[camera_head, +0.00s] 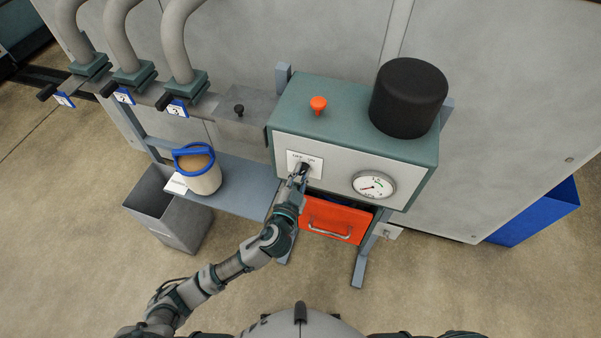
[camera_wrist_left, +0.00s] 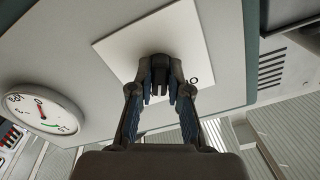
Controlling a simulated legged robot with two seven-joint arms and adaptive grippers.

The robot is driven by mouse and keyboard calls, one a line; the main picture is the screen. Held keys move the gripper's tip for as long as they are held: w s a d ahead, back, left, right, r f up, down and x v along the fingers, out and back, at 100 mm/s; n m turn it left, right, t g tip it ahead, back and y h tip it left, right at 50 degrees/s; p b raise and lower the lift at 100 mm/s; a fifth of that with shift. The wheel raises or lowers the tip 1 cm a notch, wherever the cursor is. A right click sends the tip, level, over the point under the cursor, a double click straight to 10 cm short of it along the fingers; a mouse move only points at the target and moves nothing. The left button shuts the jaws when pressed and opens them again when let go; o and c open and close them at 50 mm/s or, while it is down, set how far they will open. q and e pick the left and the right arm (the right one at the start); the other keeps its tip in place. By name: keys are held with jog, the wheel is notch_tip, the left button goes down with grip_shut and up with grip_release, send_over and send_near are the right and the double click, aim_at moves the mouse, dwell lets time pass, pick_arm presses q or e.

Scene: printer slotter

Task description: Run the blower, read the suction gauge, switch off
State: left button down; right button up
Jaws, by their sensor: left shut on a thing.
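The blower unit (camera_head: 330,145) is a teal and pale grey box with a black cylinder (camera_head: 409,97) on top. A white OFF/ON switch plate (camera_head: 291,158) sits on its front left. My left gripper (camera_head: 302,172) reaches the plate and is shut on the dark switch knob, which its fingers mostly hide. In the left wrist view the gripper (camera_wrist_left: 160,85) closes around the knob against the white plate (camera_wrist_left: 195,40). The round suction gauge (camera_head: 373,185) is to the right, with a red needle and a green arc; its reading is too small to tell. It also shows in the left wrist view (camera_wrist_left: 42,108).
An orange knob (camera_head: 318,104) stands on the box top. An orange drawer (camera_head: 334,219) hangs below. Several grey pipes (camera_head: 120,35) have numbered gates. A blue bin (camera_head: 540,215) is at right.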

pick_arm(q)
jog(key=shift+s+f+n+b, duration=0.1)
jog(key=shift+f+n+b, duration=0.1)
jog(key=shift+n+b, duration=0.6)
jog(key=n, duration=0.6)
jog(key=shift+r+n, duration=0.15)
jog(key=shift+n, duration=0.15)
jog(key=shift+n+p, duration=0.8)
jog(key=shift+n, duration=0.8)
pick_arm(e)
jog(key=shift+a+f, duration=0.15)
jog(key=shift+a, duration=0.3)
